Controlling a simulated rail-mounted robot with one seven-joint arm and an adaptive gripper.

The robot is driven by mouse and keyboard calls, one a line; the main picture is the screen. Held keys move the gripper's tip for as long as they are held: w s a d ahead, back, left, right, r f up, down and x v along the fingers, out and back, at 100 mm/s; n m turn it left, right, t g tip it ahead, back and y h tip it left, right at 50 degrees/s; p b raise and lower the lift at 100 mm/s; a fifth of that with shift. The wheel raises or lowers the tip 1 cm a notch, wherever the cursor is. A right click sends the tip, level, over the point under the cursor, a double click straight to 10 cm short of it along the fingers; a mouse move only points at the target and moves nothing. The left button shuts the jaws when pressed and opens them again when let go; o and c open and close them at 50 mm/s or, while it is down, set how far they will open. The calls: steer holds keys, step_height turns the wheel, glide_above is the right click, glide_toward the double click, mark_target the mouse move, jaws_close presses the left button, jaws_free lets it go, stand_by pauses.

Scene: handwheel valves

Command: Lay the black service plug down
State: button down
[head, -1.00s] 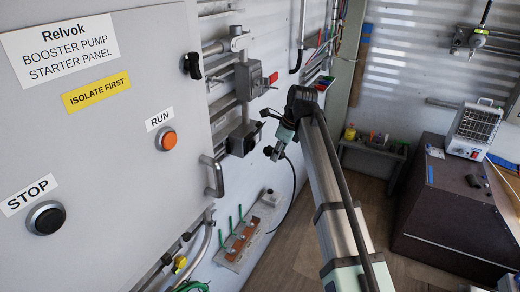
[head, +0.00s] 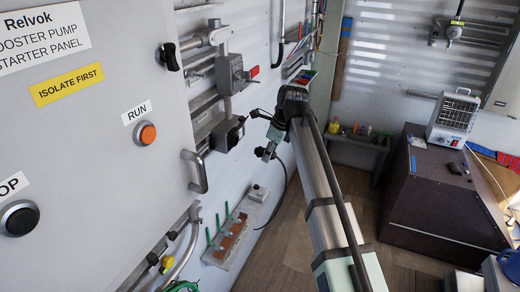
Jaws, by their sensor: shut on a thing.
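My gripper (head: 262,152) is at the end of my arm, just right of a dark box on the wall and apart from it. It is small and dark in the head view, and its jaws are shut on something. A black cable (head: 286,185) hangs from the gripper in a curve and runs down toward the low grey rack. The black service plug appears to be in the jaws at the cable's end. Its outline cannot be told from the dark fingers.
The dark box (head: 229,132) and a grey switch box (head: 230,74) sit on wall pipes. The starter panel (head: 100,190) with its handle (head: 194,172) stands at left. The low rack (head: 228,243) holds green-handled items. A dark cabinet (head: 440,205) carries a heater (head: 454,118). Floor between is open.

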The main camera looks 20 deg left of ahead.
steer(key=w+d+b+x, duration=0.2)
steer(key=b+x, duration=0.3)
steer(key=x, duration=0.6)
steer(key=b, duration=1.3)
glide_above(256, 214)
steer(key=shift+f, duration=15.95)
steer(key=shift+d, duration=0.35)
steer(key=shift+r+p, duration=0.1)
steer(key=shift+p, duration=0.45)
steer(key=shift+f+b, duration=0.85)
steer(key=shift+f, duration=3.15)
steer(key=shift+f, duration=0.6)
steer(key=c, duration=0.6)
jaws_free()
